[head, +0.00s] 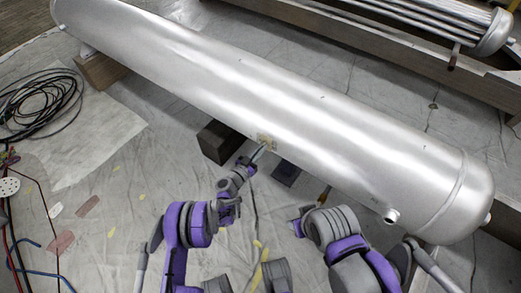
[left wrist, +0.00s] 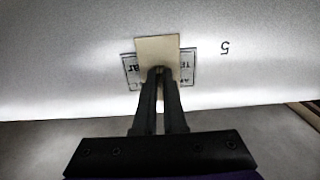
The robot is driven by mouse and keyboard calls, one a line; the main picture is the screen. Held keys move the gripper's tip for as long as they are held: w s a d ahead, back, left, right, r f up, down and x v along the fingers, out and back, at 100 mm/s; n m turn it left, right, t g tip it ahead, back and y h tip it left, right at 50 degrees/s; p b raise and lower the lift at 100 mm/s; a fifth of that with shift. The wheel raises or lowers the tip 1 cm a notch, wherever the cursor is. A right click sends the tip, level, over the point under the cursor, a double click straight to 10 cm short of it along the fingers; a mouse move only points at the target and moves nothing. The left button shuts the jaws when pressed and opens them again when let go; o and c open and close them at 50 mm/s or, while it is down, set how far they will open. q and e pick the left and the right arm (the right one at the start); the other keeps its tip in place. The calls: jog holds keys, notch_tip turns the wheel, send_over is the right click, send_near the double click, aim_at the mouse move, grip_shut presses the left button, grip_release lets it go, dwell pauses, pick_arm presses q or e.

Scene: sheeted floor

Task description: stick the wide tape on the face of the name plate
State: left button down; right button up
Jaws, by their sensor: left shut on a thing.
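The name plate (left wrist: 189,68) is a small plate with dark print on the side of the silver tank (head: 300,110). A piece of wide beige tape (left wrist: 158,48) lies across its middle in the left wrist view and hides that part. The plate's left and right ends show. In the head view the plate area (head: 266,141) is small and unclear. My left gripper (left wrist: 160,72) is shut on the tape's lower part, its fingertips at the plate. I cannot tell whether the tape touches the plate. My right arm shows at the lower right of the head view; its fingertips are not clear.
The tank rests on wooden blocks (head: 100,70). Coiled black cable (head: 38,103) and hoses lie at the left. A second vessel (head: 440,20) lies on a wooden frame at the back right. Sheeted floor (head: 120,220) with scraps is open at the lower left.

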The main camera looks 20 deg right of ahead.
pick_arm(q)
jog(key=c, duration=0.9)
grip_release()
jog(key=p+v, duration=0.1)
jog(key=v, duration=1)
jog(key=shift+p, duration=0.3)
